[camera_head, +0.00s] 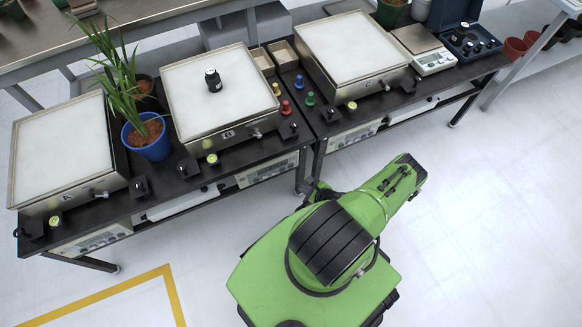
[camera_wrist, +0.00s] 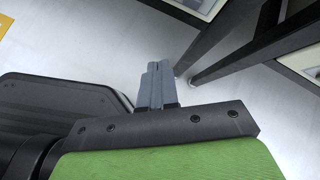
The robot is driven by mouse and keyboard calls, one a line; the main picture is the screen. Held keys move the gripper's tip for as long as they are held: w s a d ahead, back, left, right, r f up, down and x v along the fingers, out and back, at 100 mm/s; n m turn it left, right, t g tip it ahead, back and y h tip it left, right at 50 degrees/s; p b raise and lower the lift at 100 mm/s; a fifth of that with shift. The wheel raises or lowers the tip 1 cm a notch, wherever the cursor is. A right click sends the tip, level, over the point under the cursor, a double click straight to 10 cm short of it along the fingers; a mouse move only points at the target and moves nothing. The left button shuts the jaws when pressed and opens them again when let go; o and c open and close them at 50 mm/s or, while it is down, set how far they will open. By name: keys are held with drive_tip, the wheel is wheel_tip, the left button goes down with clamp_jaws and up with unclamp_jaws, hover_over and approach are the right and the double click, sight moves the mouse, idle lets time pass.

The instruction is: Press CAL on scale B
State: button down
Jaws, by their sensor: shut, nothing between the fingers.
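Scale B (camera_head: 228,126), a square white-topped scale with a letter B on its front, stands on the middle of the dark bench. A black weight (camera_head: 213,80) stands upright on its plate. A light panel with buttons (camera_head: 267,170) is set in the bench front below and right of scale B. Its labels are too small to read, so I cannot tell which button is CAL. My gripper (camera_wrist: 157,68) shows in the wrist view, its two grey fingers together and empty, over the floor and apart from the bench. In the head view I cannot make out its fingers clearly.
Scale A (camera_head: 62,150) is at the left, with potted plants (camera_head: 150,135) beside it. Another large scale (camera_head: 350,45) is at the right. Colored pieces (camera_head: 286,107) stand between scales. Bench legs (camera_wrist: 240,50) are close in the wrist view. Open floor (camera_head: 480,220) lies right.

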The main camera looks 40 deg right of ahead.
drive_tip(key=w+d, duration=0.1)
drive_tip(key=w, duration=0.5)
drive_tip(key=shift+w+d+b, duration=0.2)
drive_tip(key=shift+d+b, duration=0.1)
drive_tip(key=shift+d, duration=0.1)
drive_tip(key=shift+w, duration=0.1)
idle(1.5)
drive_tip(key=shift+w+d, duration=0.1)
drive_tip(key=shift+w, duration=0.2)
drive_tip(key=shift+w+d, duration=0.15)
drive_tip(key=shift+w, duration=0.3)
idle(0.6)
drive_tip(key=shift+s+a, duration=0.25)
drive_tip(key=shift+s, duration=0.6)
drive_tip(key=s+p, duration=0.1)
drive_tip(key=s, duration=0.1)
drive_tip(key=s+a, duration=0.1)
drive_tip(key=s, duration=0.1)
drive_tip(key=shift+s+a+p, duration=0.2)
drive_tip(key=shift+s+p, duration=0.15)
drive_tip(key=shift+s, duration=0.05)
